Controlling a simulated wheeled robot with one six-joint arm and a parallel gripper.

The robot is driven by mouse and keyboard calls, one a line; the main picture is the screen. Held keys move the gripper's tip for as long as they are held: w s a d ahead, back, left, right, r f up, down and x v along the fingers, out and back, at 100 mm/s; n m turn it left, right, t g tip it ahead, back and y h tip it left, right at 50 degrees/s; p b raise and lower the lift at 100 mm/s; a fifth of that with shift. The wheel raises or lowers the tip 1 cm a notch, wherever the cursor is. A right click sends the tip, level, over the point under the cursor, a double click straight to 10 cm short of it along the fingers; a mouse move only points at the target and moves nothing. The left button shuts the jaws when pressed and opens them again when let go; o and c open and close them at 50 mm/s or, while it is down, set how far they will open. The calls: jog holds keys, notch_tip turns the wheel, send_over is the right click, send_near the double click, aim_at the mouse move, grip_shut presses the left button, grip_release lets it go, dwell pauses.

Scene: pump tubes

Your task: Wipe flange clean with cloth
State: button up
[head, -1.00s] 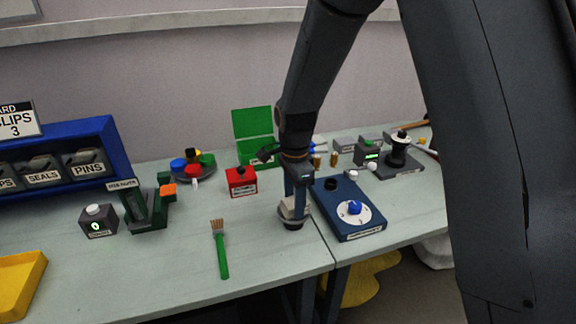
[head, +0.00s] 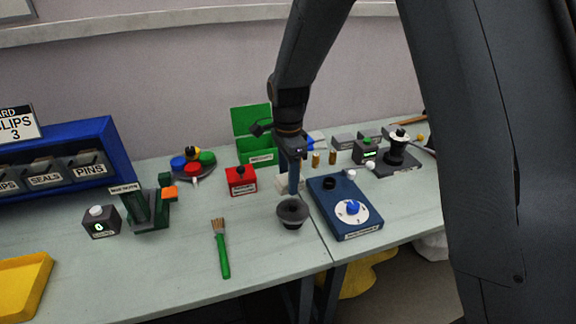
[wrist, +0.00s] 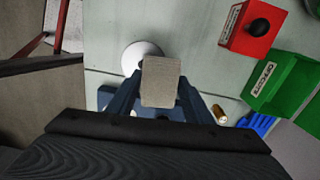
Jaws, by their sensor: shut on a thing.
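My gripper (head: 292,186) is shut on a pale grey-beige cloth (wrist: 160,82), which looks like a small folded pad. The cloth also shows in the head view (head: 282,184), partly behind the fingers. The flange (head: 292,213) is a dark round piece with a black centre, standing on the bench near the seam. My gripper and the cloth are just behind and above it, apart from it in the head view. In the wrist view a pale disc (wrist: 135,55), apparently the flange, is partly covered by the cloth.
A blue device with a dial (head: 333,222) stands close on the right. A red box (head: 240,182) and a green box (head: 262,158) stand behind. A green-handled brush (head: 222,255) lies left of the flange. The bench front between them is clear.

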jog(key=shift+r+p, duration=0.7)
jog(key=shift+r, duration=0.55)
